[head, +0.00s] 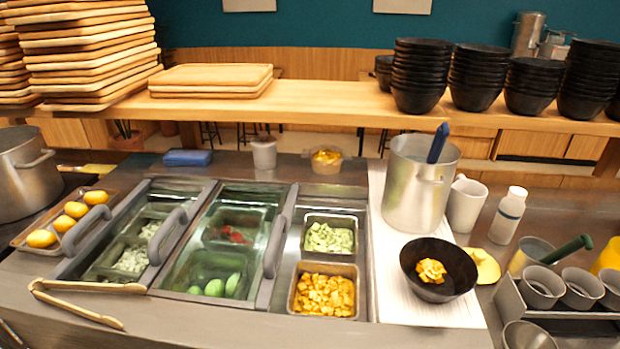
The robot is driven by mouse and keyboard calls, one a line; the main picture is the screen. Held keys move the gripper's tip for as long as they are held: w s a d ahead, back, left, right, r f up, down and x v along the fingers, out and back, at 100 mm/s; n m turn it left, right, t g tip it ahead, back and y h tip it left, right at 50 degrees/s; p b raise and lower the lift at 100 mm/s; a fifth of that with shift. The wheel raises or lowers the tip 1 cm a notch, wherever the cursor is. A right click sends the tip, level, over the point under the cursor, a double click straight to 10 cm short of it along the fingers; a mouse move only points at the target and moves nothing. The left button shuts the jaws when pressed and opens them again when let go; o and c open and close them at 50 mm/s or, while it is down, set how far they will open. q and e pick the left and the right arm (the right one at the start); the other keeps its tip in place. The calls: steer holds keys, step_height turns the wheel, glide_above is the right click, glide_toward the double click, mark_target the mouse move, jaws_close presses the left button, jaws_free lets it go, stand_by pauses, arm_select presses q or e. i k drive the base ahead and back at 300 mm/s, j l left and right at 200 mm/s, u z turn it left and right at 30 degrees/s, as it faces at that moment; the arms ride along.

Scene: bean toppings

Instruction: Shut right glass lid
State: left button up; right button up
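A steel topping counter with several bays is in the middle left of the head view. The right glass lid (228,240) appears to lie over the middle bay, with a grey bar handle (274,246) at its right side. Through the glass I see red and green toppings. The rightmost bay is uncovered and shows a pan of pale green pieces (329,236) and a pan of yellow-orange pieces (324,292). Another glass panel (135,240) covers the left bay, with grey handles (168,236) near it. Neither gripper is in view.
Wooden tongs (85,300) lie at the front left of the counter. A white board (400,306) right of the bays bears a steel pot (415,190) and a black bowl (437,277) with yellow pieces. A small container (326,160) stands behind the open bay.

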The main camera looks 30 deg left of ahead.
mark_target(273, 256)
steer(key=u, duration=1.3)
